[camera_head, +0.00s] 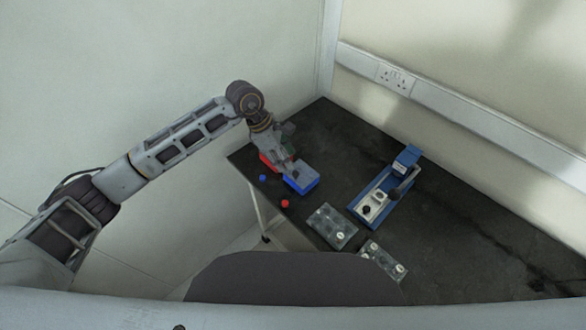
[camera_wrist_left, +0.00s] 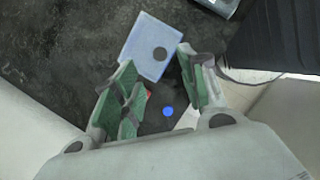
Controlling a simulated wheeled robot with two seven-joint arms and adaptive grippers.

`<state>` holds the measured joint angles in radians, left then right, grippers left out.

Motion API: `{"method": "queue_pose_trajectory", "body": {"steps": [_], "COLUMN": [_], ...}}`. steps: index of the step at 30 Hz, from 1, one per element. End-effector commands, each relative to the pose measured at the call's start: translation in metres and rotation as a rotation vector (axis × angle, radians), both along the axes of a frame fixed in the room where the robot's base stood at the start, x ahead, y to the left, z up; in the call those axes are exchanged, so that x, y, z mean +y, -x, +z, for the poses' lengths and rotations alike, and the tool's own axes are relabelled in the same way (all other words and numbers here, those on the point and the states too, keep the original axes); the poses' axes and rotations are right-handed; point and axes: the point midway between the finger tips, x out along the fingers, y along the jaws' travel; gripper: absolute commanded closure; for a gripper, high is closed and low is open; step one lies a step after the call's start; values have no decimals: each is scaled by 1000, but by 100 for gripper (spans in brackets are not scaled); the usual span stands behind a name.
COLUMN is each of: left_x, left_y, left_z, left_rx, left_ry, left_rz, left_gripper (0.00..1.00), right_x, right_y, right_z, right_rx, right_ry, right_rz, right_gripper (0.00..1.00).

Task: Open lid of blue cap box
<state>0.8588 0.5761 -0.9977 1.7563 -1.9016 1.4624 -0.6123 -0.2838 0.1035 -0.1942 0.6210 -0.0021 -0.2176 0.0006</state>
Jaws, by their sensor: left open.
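The blue cap box (camera_head: 301,183) sits on the dark table near its left end, and its lid looks shut. In the left wrist view the box (camera_wrist_left: 145,38) appears pale blue, with a dark round spot on top. My left gripper (camera_head: 291,170) is over the box's far-left edge in the head view. In the wrist view its green-padded fingers (camera_wrist_left: 155,58) are spread apart, with the near part of the box between or just beyond the tips. I cannot tell whether they touch it. My right gripper is not in view.
A small blue cap (camera_head: 262,178) and a red cap (camera_head: 285,203) lie near the table's edge. Clear trays (camera_head: 332,226) and a blue device (camera_head: 385,195) stand to the right.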

Motion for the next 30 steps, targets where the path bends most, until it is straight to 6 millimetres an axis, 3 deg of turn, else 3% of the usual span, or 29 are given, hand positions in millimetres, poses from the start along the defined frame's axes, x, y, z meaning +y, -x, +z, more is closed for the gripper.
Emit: {"method": "queue_pose_trajectory", "body": {"steps": [15, 30], "left_x": [-24, -27], "left_y": [0, 0], "left_z": [-57, -65], "left_rx": [0, -1], "left_ry": [1, -1], "left_rz": [1, 0], "left_gripper": [58, 60], "right_x": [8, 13], "right_y": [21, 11], "right_z": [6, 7], "right_rx": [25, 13], "right_ry": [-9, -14], "right_rz": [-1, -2], "right_gripper": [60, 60]}}
